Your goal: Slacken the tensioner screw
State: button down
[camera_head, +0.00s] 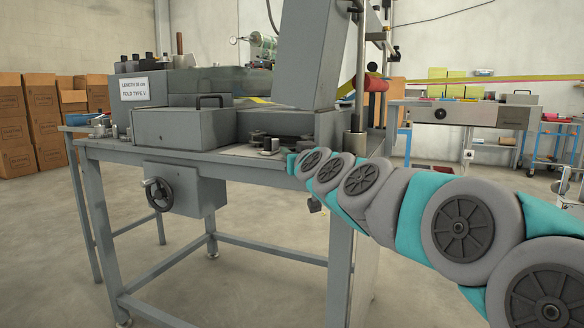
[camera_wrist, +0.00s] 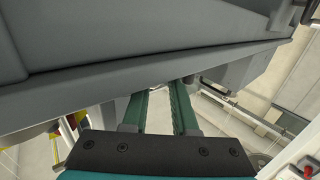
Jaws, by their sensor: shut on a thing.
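My gripper (camera_wrist: 165,92) shows in the wrist view as two teal fingers reaching under a grey machine body. The fingers are a small gap apart, closed on a small part at their tips, which I take to be the tensioner screw. The screw itself is mostly hidden between the fingers, and its turn cannot be told. In the head view my arm reaches from the right to the front right corner of the machine table. My gripper is hidden there behind my arm and the machine. The folding machine (camera_head: 185,128) is grey, with a white label reading "FOLD TYPE V".
A grey upright post (camera_head: 358,100) stands close to my arm's end. A slanted grey housing (camera_head: 308,50) hangs above. A handwheel (camera_head: 159,194) sits under the table. Cardboard boxes (camera_head: 35,120) stand at the left, a second machine (camera_head: 455,113) at the right. The floor in front is clear.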

jog(key=shift+r+y, duration=0.1)
jog(key=shift+y, duration=0.2)
jog(key=c, duration=0.7)
grip_release()
jog(key=shift+r+p, duration=0.2)
jog(key=shift+p, duration=0.3)
jog(key=m+h+p, duration=0.1)
jog(key=h+p, duration=0.1)
jog(key=p, duration=0.1)
jog(key=shift+a+r+t+p, duration=0.1)
jog(key=shift+a+t+p, duration=0.1)
jog(key=shift+t+p, duration=0.15)
jog(key=m+h+p, duration=0.1)
jog(key=h+p, duration=0.1)
jog(key=m+h+p, duration=0.1)
jog(key=h+p, duration=0.1)
jog(key=shift+s+a+f+m, duration=0.1)
jog(key=shift+a+f+m, duration=0.1)
jog(key=shift+a+m, duration=0.15)
jog(key=shift+a+f+m+h+p, duration=0.15)
jog(key=shift+m+h, duration=0.55)
jog(key=shift+h, duration=0.4)
jog(key=shift+a+f+m+h+p, duration=0.15)
jog(key=shift+m+h, duration=0.5)
jog(key=shift+h, duration=0.45)
jog(key=shift+a+m+g+h+b, duration=0.2)
jog(key=shift+m+g+h+b, duration=0.45)
jog(key=shift+m+h, duration=0.85)
